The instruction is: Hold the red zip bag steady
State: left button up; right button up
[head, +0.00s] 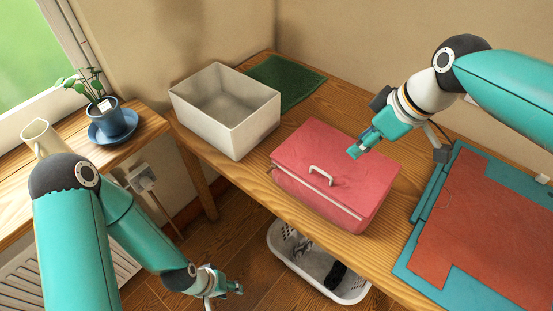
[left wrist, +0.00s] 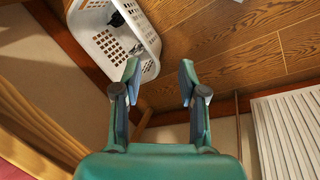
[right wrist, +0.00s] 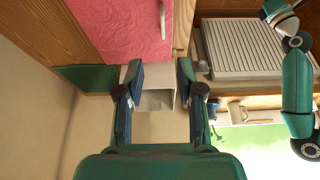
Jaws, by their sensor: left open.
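The red zip bag (head: 352,160) sits on the wooden bench in the head view, with a white handle (head: 320,171) on top and a pale zip line along its front side. My right gripper (head: 357,150) is over the bag's top and open; I cannot tell whether it touches. In the right wrist view the bag's pink surface (right wrist: 122,32) lies beyond the open, empty fingers (right wrist: 160,72). My left gripper (head: 232,289) is low in front of the bench, apart from the bag. In the left wrist view its fingers (left wrist: 158,75) are open and empty.
A white open box (head: 225,112) and green mat (head: 285,80) are behind and left of the bag. A teal and rust-red panel (head: 480,230) lies on the right. A white laundry basket (head: 350,290) is below the bench. A potted plant (head: 103,107) stands at left.

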aim_at(322, 172)
pick_arm(q)
jog(key=w+d+r+n+t+h, duration=0.1)
jog(key=w+d+r+n+t, duration=0.2)
jog(key=w, duration=0.4)
jog(key=w+r+n+t+h, duration=0.1)
jog(key=w+r+n+t, duration=0.3)
jog(key=w+t, duration=0.15)
jog(key=w+r+n+t+h, duration=0.1)
jog(key=w+r+t+h, duration=0.1)
jog(key=r, duration=0.4)
jog(key=w+d+r+n+t+h, duration=0.1)
jog(key=w+r+t+h, duration=0.1)
jog(key=r, duration=0.5)
jog(key=shift+n+h, duration=0.3)
jog(key=shift+h, duration=0.6)
pick_arm(e)
jog(key=x, duration=1.7)
jog(key=shift+w+a+r, duration=0.1)
jog(key=shift+a, duration=0.25)
pick_arm(q)
jog(key=shift+w+t, duration=0.1)
jog(key=shift+t, duration=0.15)
pick_arm(e)
jog(key=shift+c, duration=0.2)
grip_shut()
pick_arm(q)
jog(key=shift+c, duration=0.4)
